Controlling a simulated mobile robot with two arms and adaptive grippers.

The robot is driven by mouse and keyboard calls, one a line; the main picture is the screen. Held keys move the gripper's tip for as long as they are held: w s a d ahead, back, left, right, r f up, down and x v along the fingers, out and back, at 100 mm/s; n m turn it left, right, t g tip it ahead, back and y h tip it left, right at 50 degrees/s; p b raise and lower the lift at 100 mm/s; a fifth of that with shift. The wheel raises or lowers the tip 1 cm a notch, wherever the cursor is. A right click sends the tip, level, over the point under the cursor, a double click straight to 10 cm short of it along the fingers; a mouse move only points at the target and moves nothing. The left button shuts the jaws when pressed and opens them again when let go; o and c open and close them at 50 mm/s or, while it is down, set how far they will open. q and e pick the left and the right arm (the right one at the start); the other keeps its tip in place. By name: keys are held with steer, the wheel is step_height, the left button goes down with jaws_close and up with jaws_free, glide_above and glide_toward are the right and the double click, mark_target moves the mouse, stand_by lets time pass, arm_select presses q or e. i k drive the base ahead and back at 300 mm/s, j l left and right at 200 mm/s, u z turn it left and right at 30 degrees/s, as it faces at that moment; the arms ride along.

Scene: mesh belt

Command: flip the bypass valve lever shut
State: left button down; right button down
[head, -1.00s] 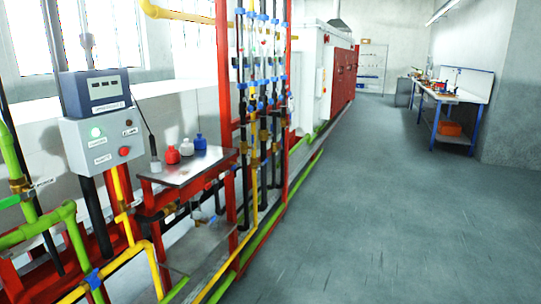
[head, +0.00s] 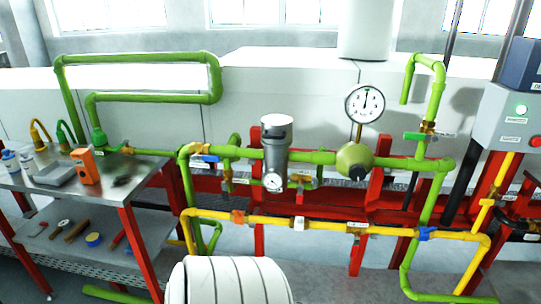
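In the head view, green piping runs across the middle through a grey filter housing (head: 276,140) and a green regulator (head: 354,160). A blue lever (head: 205,158) lies roughly along the pipe left of the filter. A green lever (head: 420,136) sits level across the upright pipe at right. Two small valves, one lower left of the filter (head: 228,183) and one lower right of it (head: 302,180), carry tags. The tags are too small to read, so I cannot tell which lever is the bypass one. Neither gripper is in view.
A round gauge (head: 365,103) stands above the regulator. A yellow pipe (head: 325,224) runs below on a red frame (head: 359,252). A steel bench (head: 145,165) with small items stands at left. A grey control box (head: 508,116) is at right.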

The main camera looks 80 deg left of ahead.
mark_target(225, 193)
steer(key=u, duration=0.45)
steer(key=j+u, duration=0.1)
steer(key=u, duration=1.7)
steer(key=i+u, duration=0.1)
steer(key=u, duration=0.35)
